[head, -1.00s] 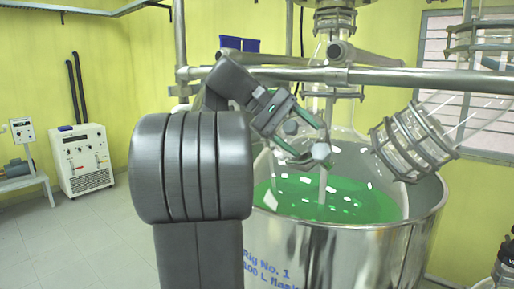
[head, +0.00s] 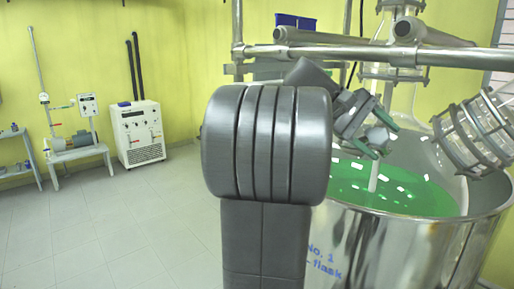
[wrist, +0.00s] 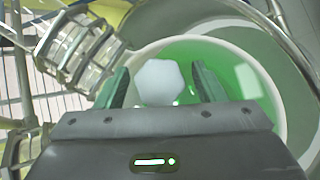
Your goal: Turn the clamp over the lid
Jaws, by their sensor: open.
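My gripper (wrist: 163,88) is open, with its two green fingers apart over the vessel in the wrist view. A pale grey faceted knob (wrist: 160,81) shows between the fingers; I cannot tell whether they touch it. In the head view my gripper (head: 380,143) is at the upper part of the vessel, with the knob beside its fingers, partly hidden by my arm. A tilted glass port with ring clamps (head: 475,132) stands to the right of it and also shows at the upper left of the wrist view (wrist: 78,48). I cannot clearly make out which part is the lid.
The steel vessel (head: 400,250) holds a glass flask with green liquid (head: 400,192). Horizontal steel pipes (head: 340,55) run above my gripper. A white chiller unit (head: 139,135) and a bench with a pump (head: 75,145) stand at the left wall. The floor at left is clear.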

